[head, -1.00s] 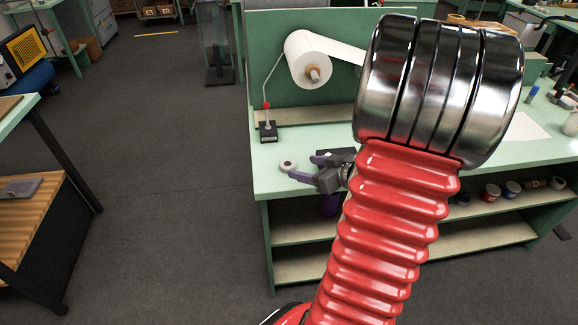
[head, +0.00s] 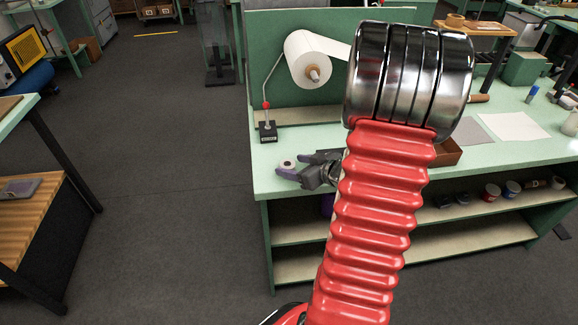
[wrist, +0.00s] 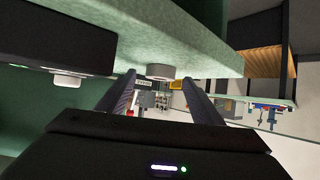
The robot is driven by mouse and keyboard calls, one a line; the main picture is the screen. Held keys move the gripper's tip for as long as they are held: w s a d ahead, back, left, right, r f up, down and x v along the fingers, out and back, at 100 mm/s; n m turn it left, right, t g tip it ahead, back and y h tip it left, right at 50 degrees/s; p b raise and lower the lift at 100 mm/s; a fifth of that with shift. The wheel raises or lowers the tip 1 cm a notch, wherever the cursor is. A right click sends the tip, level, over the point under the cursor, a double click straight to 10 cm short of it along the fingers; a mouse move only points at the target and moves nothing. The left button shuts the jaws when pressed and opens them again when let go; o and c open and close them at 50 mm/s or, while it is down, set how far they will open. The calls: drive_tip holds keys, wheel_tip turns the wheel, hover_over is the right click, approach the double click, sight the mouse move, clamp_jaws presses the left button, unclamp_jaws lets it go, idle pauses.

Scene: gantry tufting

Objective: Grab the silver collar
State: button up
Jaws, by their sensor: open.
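The silver collar (head: 287,164), a small pale ring with a dark centre, lies on the green bench top near its left edge. It also shows in the wrist view (wrist: 161,72), in the gap between the two fingertips and against the bench surface. My gripper (head: 299,167) is open and empty. Its purple-grey fingers point left at the collar, one on the near side and one on the far side. In the wrist view my gripper (wrist: 158,80) has both fingers apart. I cannot tell whether either finger touches the collar.
A black-based stand (head: 267,131) with a bent rod and red knob stands behind the collar. A white paper roll (head: 307,60) is mounted on the green back panel (head: 262,85). A brown tray (head: 447,153) sits to the right. Open floor lies left of the bench.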

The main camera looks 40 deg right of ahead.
drive_tip(key=shift+w+f, duration=0.35)
drive_tip(key=shift+w, duration=0.25)
drive_tip(key=shift+c, duration=0.4)
drive_tip(key=c, duration=1.1)
